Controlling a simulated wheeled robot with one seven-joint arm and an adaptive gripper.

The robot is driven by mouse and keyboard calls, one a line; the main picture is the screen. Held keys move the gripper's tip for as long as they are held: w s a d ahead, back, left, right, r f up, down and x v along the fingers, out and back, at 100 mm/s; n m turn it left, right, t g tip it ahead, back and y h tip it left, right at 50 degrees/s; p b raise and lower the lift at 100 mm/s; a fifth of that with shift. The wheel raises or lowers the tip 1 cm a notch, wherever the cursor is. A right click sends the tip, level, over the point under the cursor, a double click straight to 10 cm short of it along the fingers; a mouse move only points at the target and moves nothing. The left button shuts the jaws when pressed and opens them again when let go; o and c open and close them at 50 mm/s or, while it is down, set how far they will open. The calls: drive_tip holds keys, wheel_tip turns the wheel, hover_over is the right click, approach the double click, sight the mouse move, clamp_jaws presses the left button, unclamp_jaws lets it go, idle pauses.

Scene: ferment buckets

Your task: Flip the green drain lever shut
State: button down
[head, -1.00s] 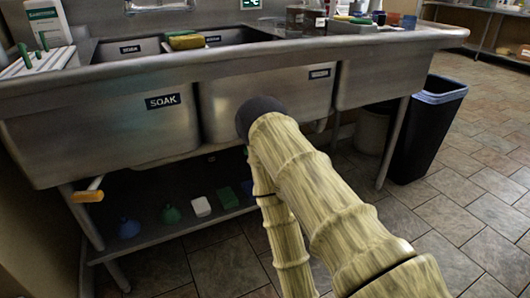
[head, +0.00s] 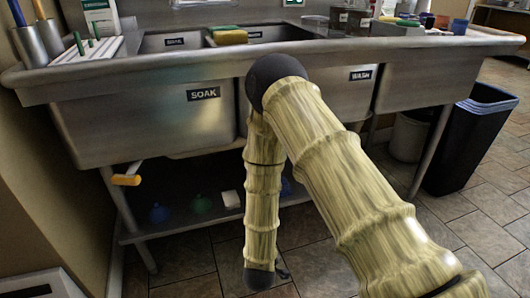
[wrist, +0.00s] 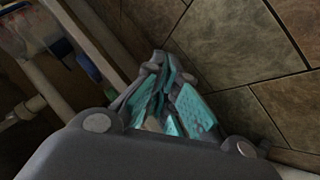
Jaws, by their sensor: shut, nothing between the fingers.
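No green drain lever can be made out in either view; my arm hides part of the sink front in the head view. An orange-handled lever (head: 127,180) sticks out below the left end of the SOAK basin (head: 140,130). My gripper (wrist: 172,105) shows in the wrist view with its teal-padded fingers close together and nothing between them. It points down toward the floor, beside the under-sink shelf and pipes. In the head view my forearm hangs down in front of the sink, and the gripper is mostly hidden at its lower end.
A lower shelf (head: 180,229) under the sink holds blue, green and white items. A dark bin (head: 465,140) with a blue liner stands at the right. A yellow-green sponge (head: 230,37) lies at the basin edge. Tiled floor (head: 490,205) is open at the right.

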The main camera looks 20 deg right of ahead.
drive_tip(key=w+a+r+n+t+h, duration=0.1)
drive_tip(key=w+a+r+h, duration=0.15)
drive_tip(key=w+r, duration=0.5)
drive_tip(key=w+a+r+t+h, duration=0.15)
drive_tip(key=w+r+h, duration=0.25)
drive_tip(key=r, duration=0.6)
drive_tip(key=a+r+g+h, duration=0.1)
drive_tip(key=a+r+h, duration=0.1)
drive_tip(key=r, duration=0.4)
drive_tip(key=a+r+g+h, duration=0.2)
drive_tip(key=a+r+h, duration=0.1)
drive_tip(key=r, duration=0.4)
drive_tip(key=shift+w+a+r, duration=0.25)
drive_tip(key=shift+d+g, duration=0.1)
drive_tip(key=shift+g, duration=0.15)
drive_tip(key=s+d+b+x, duration=0.1)
drive_tip(key=b+x, duration=0.5)
drive_tip(key=x, duration=0.6)
drive_tip(key=shift+s+d+b, duration=0.3)
drive_tip(key=shift+s+d, duration=0.15)
drive_tip(key=shift+s, duration=0.15)
